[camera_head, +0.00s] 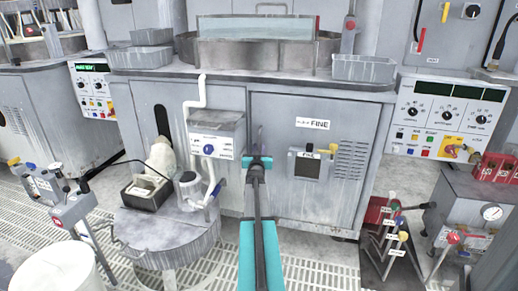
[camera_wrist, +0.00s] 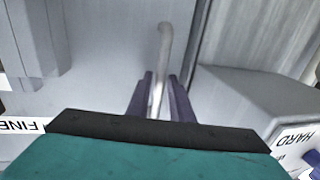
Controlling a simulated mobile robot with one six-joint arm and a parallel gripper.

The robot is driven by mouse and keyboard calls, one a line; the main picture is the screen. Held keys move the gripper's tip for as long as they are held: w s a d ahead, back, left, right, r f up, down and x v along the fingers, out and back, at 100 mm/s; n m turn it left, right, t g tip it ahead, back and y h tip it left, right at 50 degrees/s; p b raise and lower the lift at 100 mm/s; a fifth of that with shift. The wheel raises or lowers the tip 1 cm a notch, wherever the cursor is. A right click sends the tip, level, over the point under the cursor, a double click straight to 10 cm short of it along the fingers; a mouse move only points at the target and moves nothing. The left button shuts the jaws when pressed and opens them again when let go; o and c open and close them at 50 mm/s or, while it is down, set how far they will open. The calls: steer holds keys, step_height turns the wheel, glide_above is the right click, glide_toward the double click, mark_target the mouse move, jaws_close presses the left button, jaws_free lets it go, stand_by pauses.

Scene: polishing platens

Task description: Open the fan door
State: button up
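The grey cabinet door (camera_head: 300,200) with the FINE label and vent slots stands shut in the head view. Its upright metal handle (camera_wrist: 164,45) shows as a curved bar in the wrist view. My gripper (camera_head: 259,150) is at the door's left edge in the head view. In the wrist view its two dark fingers (camera_wrist: 160,95) lie on either side of the handle. The handle's lower part runs between them. Whether the fingers press on it is not clear. In the head view my arm and gripper hide most of the handle.
A box with a dial (camera_head: 215,140) and white pipe is left of the door. A round stand (camera_head: 165,232) is at lower left. Levers on a dark base (camera_head: 388,262) stand at lower right beside a gauge unit (camera_head: 478,215). Grated floor lies before the door.

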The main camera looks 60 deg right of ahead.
steer(key=shift+x, duration=1)
jaws_close()
